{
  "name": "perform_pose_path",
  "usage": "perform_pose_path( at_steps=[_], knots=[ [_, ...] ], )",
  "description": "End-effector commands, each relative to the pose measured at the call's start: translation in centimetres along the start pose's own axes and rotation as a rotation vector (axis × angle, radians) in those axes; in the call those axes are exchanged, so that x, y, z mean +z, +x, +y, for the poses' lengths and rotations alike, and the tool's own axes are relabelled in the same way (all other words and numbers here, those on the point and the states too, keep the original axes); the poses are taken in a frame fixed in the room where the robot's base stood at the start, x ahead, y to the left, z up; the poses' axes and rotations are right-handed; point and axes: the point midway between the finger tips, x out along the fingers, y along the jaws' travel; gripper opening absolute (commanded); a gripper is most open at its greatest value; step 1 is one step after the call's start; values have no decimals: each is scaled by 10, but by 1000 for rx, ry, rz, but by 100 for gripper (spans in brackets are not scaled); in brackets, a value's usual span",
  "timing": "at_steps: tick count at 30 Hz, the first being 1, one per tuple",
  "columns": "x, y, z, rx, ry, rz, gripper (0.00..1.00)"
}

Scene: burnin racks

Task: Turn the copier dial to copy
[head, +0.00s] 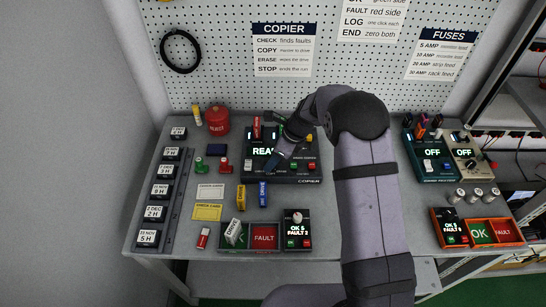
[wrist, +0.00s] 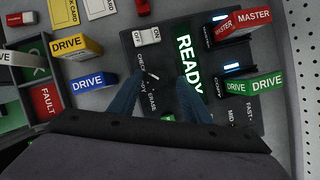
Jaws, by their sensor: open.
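The copier (head: 292,179) is a dark panel at the back middle of the bench in the head view. Its green screen reads READY in the wrist view (wrist: 189,62). The copier dial (wrist: 152,75) is dark with a white pointer mark, near the labels CHECK and ERASE; its exact setting is too small to tell. My gripper (wrist: 158,84) is open, with its blue fingers on either side of the dial area. I cannot tell whether they touch it. In the head view my gripper (head: 275,160) is over the copier's front and partly hides it.
A red MASTER drive (wrist: 245,22) and a green DRIVE (wrist: 254,86) stand in the copier's slots. Blue (head: 263,194) and yellow (head: 241,197) drives lie in front, near the red FAULT bin (head: 264,237).

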Motion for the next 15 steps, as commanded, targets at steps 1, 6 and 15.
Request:
perform_pose_path(
  at_steps=[1, 6, 15],
  knots=[
    [0, 3, 0, 1, 0, 0, 44],
    [0, 7, 0, 0, 0, 0, 44],
    [0, 7, 0, 0, 0, 0, 20]
  ],
)
